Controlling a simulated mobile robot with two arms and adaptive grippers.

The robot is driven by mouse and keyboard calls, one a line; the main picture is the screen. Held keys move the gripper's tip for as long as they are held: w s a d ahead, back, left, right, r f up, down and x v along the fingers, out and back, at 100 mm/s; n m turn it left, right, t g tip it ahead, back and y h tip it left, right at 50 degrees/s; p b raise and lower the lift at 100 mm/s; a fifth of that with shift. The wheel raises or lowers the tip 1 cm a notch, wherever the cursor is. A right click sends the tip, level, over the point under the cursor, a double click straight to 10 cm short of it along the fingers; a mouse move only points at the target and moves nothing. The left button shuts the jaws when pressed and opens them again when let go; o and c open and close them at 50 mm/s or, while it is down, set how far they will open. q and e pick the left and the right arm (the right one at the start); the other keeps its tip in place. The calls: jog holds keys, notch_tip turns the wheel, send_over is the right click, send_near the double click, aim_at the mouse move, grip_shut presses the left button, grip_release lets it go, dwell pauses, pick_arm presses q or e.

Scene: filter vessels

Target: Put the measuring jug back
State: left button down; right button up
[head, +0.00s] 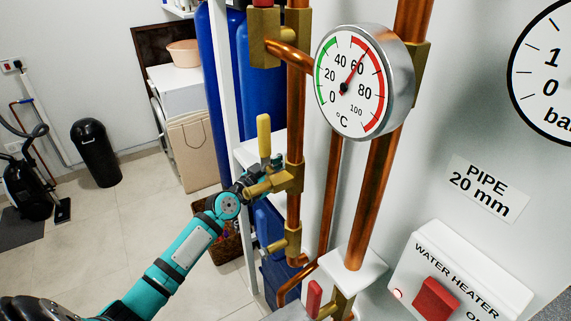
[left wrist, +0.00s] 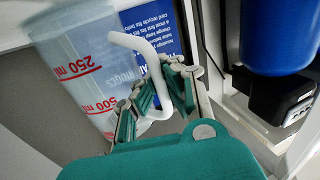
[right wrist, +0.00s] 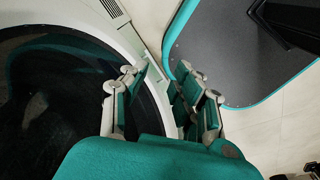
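The measuring jug (left wrist: 90,62) is translucent with red 250 ml and 500 ml marks and a white handle (left wrist: 153,62). It fills the upper left of the left wrist view. My left gripper (left wrist: 159,83) has its fingers on both sides of the handle and looks shut on it. In the head view my left arm reaches in behind the copper pipes, and the jug is hidden there. My right gripper (right wrist: 162,72) is open and empty in the right wrist view, beside a round dark opening with a pale rim.
In the head view copper pipes (head: 296,120) with a yellow-handled valve (head: 264,136) and a temperature gauge (head: 364,80) stand close to my left arm. A blue vessel (left wrist: 278,35) is right of the jug. Open floor (head: 150,195) lies at left.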

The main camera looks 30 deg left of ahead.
pick_arm(q)
jog(key=shift+f, duration=0.2)
jog(key=c, duration=1.5)
grip_release()
jog(key=shift+r, duration=0.1)
jog(key=shift+r, duration=0.25)
jog(key=shift+b+v, duration=1.35)
jog(key=shift+v, duration=4.7)
jog(key=shift+f, duration=0.2)
